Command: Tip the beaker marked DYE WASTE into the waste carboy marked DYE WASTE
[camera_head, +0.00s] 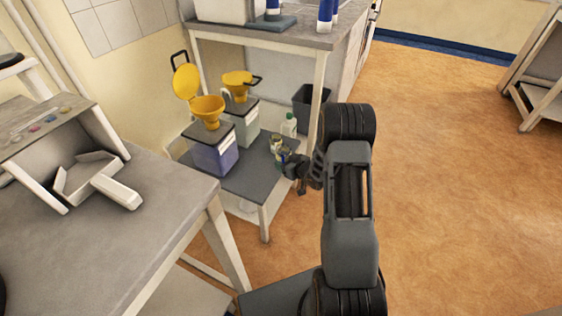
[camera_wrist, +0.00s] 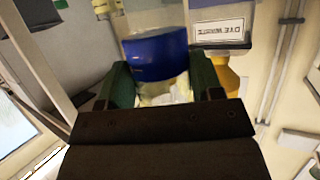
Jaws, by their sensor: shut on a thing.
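My gripper (camera_wrist: 162,85) is shut on a clear beaker holding dark blue liquid (camera_wrist: 155,57); its green fingers are on either side. In the head view my gripper (camera_head: 289,166) is low beside the shelf's right side, and the beaker there is small and partly hidden. The carboy with blue contents (camera_head: 213,155) stands on the low shelf, left of my gripper, with an open yellow funnel (camera_head: 207,110) on top. In the wrist view a label reading DYE WASTE (camera_wrist: 222,33) shows upside down, with yellow of a funnel (camera_wrist: 228,77) below it.
A second, paler carboy (camera_head: 244,128) with a yellow funnel (camera_head: 237,82) stands behind. A small jar (camera_head: 276,142) and a green-capped bottle (camera_head: 289,126) are near my gripper. A dark bin (camera_head: 310,103) stands behind. A shelf post and the bench above limit room; floor at right is clear.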

